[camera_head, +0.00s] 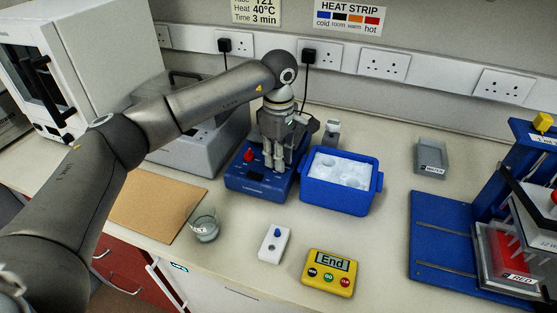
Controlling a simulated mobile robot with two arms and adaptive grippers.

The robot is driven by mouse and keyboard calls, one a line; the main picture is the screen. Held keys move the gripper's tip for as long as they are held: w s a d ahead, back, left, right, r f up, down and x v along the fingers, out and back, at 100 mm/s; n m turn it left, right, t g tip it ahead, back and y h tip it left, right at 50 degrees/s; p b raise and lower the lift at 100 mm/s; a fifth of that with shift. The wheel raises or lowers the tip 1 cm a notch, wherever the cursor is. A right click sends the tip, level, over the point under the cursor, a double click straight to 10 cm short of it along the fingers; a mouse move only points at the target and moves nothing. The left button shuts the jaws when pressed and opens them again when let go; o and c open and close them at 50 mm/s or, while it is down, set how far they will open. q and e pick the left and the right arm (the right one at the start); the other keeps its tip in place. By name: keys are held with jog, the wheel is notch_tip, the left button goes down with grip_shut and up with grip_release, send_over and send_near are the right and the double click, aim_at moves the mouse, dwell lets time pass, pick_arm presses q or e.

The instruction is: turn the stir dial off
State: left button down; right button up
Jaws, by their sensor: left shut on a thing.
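The blue stirrer unit (240,184) stands on the bench, left of the blue ice box. A red knob (248,155) shows on its left side, clear of my fingers. My left gripper (273,166) points down over the right part of the unit's front, with its fingers close together. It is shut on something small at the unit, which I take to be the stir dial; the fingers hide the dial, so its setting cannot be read. My right gripper is not in view.
The ice box (340,198) stands close to the right of the gripper. In front are a glass beaker (204,224), a small white block with a blue knob (273,245) and a yellow timer reading "End" (330,272). A blue rack (440,240) stands at right.

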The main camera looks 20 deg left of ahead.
pick_arm(q)
jog(key=shift+n+b, duration=0.35)
jog(key=shift+n, duration=0.85)
jog(key=c, duration=1.3)
grip_release()
jog(key=shift+o, duration=0.2)
jog(key=shift+r, duration=0.15)
notch_tip(320, 180, up, 12)
